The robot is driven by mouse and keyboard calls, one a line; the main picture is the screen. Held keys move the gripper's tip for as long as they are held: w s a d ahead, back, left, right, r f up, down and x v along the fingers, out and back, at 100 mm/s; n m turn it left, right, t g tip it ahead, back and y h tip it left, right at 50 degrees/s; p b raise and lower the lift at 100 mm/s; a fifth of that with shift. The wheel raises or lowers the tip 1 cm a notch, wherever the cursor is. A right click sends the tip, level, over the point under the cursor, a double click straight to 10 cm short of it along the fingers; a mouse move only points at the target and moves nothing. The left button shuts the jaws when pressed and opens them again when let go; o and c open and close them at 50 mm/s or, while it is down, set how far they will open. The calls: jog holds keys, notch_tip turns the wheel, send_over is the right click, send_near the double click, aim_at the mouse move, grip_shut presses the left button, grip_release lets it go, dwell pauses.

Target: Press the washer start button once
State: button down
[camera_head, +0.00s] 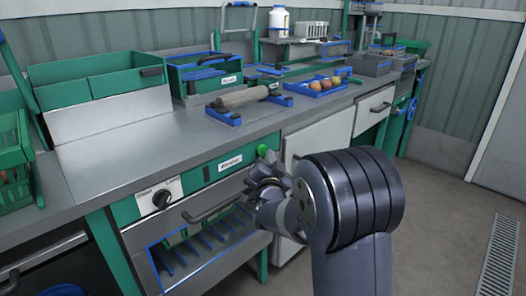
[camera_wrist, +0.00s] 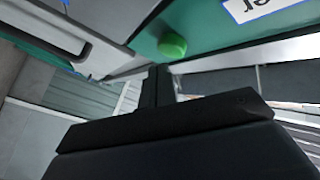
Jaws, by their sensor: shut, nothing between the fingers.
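The green round start button (camera_head: 262,149) sits on the washer's green front panel (camera_head: 203,176), right of a white label (camera_head: 230,163) that seems to read "Washer". My gripper (camera_head: 264,166) is shut and empty, just in front of and below the button in the head view. In the wrist view the green button (camera_wrist: 172,46) stands clear just beyond the closed fingertips (camera_wrist: 159,70). I cannot tell whether the fingertips touch it. The fingers hide a little of the panel around it.
A black knob (camera_head: 161,198) and a bar handle (camera_head: 213,207) stick out of the washer front, left of my gripper. A blue-edged rack (camera_head: 200,248) is below. The counter (camera_head: 150,150) above holds green crates (camera_head: 100,85) and a roller-like item (camera_head: 240,98). Floor at right is free.

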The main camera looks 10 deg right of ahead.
jog(key=shift+w+a, duration=0.1)
jog(key=shift+w+a+b, duration=0.15)
jog(key=shift+w+b, duration=0.1)
jog(key=shift+b, duration=0.05)
jog(key=shift+w+a, duration=0.3)
jog(key=shift+w, duration=0.1)
dwell(0.8)
jog(key=shift+s+d, duration=0.1)
jog(key=shift+s+d+b, duration=0.45)
jog(key=shift+s+b, duration=0.2)
jog(key=s+d+b, duration=0.1)
jog(key=s, duration=0.1)
jog(key=s+d+b, duration=0.1)
jog(key=s+d, duration=0.1)
jog(key=shift+b, duration=0.35)
jog(key=shift+a, duration=0.1)
dwell(0.6)
